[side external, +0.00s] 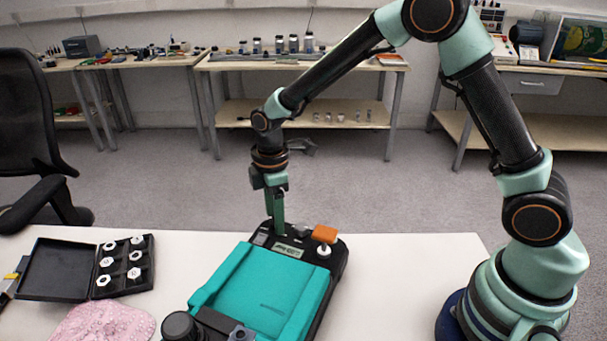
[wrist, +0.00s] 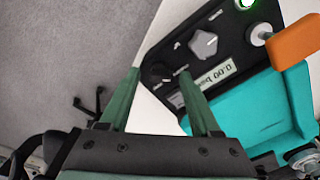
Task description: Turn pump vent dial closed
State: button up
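The pump (side external: 265,290) lies on the white table, with a teal body and a black control panel at its far end. In the wrist view, a small black dial (wrist: 161,74) on the panel (wrist: 228,40) shows between my two green fingertips. A larger grey knob (wrist: 204,43) sits beside it; I cannot read the labels to tell which is the vent dial. My gripper (wrist: 160,72) is open, its fingers apart with nothing held. In the side view my gripper (side external: 279,229) points down at the panel's far left part, its fingers overlapping; contact with the dial cannot be told.
An orange handle (side external: 325,234) stands up from the panel's right side. The display (wrist: 215,77) reads 0.00 bar. An open black case (side external: 60,268) with white nuts and a pink cloth (side external: 100,325) lie at left. The table right of the pump is clear.

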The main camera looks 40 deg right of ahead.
notch_tip(320, 180, up, 12)
dwell(0.7)
jog(key=shift+r, duration=0.1)
jog(key=s+d+r+m+t, duration=0.2)
jog(key=s+d+r+m, duration=0.1)
jog(key=s+d+m, duration=0.2)
jog(key=s+d+r+m+t, duration=0.3)
jog(key=s+d+m, duration=0.2)
jog(key=s+m, duration=0.3)
jog(key=shift+s+d+r+m+t, duration=0.15)
jog(key=shift+s+m+t, duration=0.15)
jog(key=shift+s, duration=0.6)
jog(key=shift+c, duration=0.3)
